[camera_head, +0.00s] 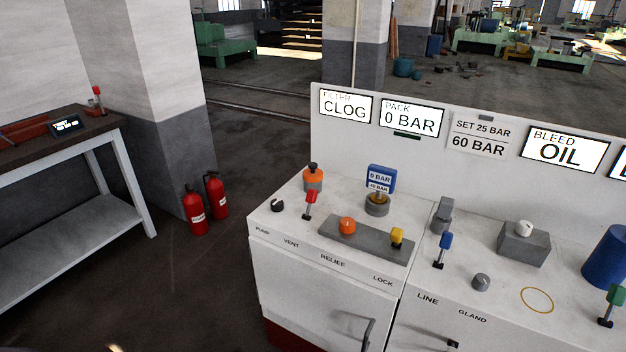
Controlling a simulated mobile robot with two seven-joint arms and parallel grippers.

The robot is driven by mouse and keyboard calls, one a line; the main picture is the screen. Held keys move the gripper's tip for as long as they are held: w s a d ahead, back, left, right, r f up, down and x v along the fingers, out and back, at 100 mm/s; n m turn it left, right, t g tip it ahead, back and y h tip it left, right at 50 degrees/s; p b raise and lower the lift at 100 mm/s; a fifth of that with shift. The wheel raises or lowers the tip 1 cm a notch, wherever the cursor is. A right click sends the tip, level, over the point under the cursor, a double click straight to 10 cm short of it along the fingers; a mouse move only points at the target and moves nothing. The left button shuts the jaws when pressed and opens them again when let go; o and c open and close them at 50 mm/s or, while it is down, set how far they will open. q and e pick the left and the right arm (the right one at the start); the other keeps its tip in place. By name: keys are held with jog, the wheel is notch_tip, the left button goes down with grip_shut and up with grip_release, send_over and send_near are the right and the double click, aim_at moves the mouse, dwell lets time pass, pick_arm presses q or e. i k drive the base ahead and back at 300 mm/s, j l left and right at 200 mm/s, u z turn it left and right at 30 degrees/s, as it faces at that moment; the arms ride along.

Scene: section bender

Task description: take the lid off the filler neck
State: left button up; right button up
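No part is labelled as a filler neck, so I cannot tell for sure which one it is. An orange round fitting with a dark cap on top (313,178) stands upright at the back left of the white console. A grey block with a white round cap (523,243) stands further right, and a blue cylinder (606,258) stands at the right edge, partly cut off.
The white console (325,268) carries a red lever (311,203), a grey plate with orange and yellow knobs, a blue gauge (380,180), a blue lever (442,249) and a green lever (610,304). A workbench (75,143) and fire extinguishers (195,210) stand left. The floor between is clear.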

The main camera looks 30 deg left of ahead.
aim_at(312, 175)
jog(key=j+z, duration=0.3)
jog(key=j, duration=0.45)
jog(key=j+z, duration=0.25)
jog(key=j, duration=0.55)
